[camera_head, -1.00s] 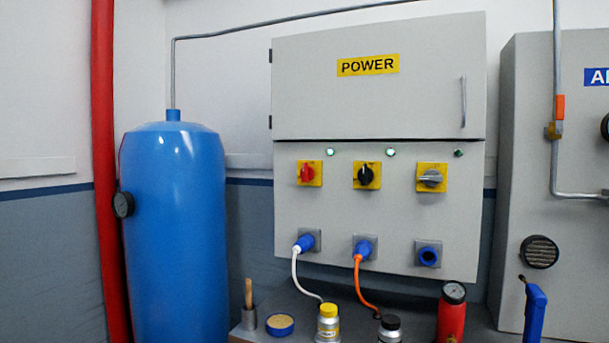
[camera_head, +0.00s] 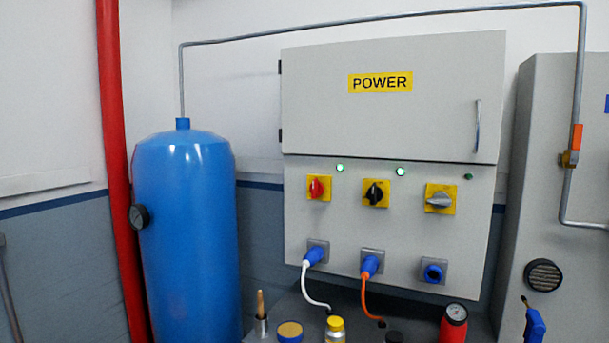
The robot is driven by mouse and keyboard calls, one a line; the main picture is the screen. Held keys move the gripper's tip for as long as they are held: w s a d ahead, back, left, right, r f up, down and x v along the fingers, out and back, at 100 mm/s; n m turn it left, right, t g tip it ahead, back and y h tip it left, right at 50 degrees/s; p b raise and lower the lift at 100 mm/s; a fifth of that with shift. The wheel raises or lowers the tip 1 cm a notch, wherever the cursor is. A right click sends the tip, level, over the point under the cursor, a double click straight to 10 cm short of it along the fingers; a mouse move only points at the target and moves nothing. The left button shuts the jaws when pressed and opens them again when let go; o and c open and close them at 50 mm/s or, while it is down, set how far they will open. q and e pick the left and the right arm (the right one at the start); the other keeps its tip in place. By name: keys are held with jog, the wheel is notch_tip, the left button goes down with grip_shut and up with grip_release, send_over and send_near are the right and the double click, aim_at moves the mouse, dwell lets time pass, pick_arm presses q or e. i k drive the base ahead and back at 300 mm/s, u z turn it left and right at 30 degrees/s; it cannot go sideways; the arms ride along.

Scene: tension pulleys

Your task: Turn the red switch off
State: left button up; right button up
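The red switch (camera_head: 317,187) is a red rotary knob on a yellow square plate, at the left of a row of three on the grey POWER cabinet (camera_head: 300,225). Its knob looks close to upright, slightly tilted. A small green lamp (camera_head: 340,168) glows just above and to its right. A black switch (camera_head: 375,193) and a grey switch (camera_head: 439,199) sit to its right on yellow plates. Neither of my grippers shows in the head view.
A white cable plug (camera_head: 314,255) and an orange cable plug (camera_head: 370,265) sit in sockets below the switches. Several items, including a yellow-capped bottle (camera_head: 335,328) and a red canister (camera_head: 453,324), stand below. A blue tank (camera_head: 185,240) stands left.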

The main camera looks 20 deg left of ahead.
aim_at(317, 188)
jog(key=u, duration=1)
jog(key=i, duration=1.05)
jog(key=u, duration=0.6)
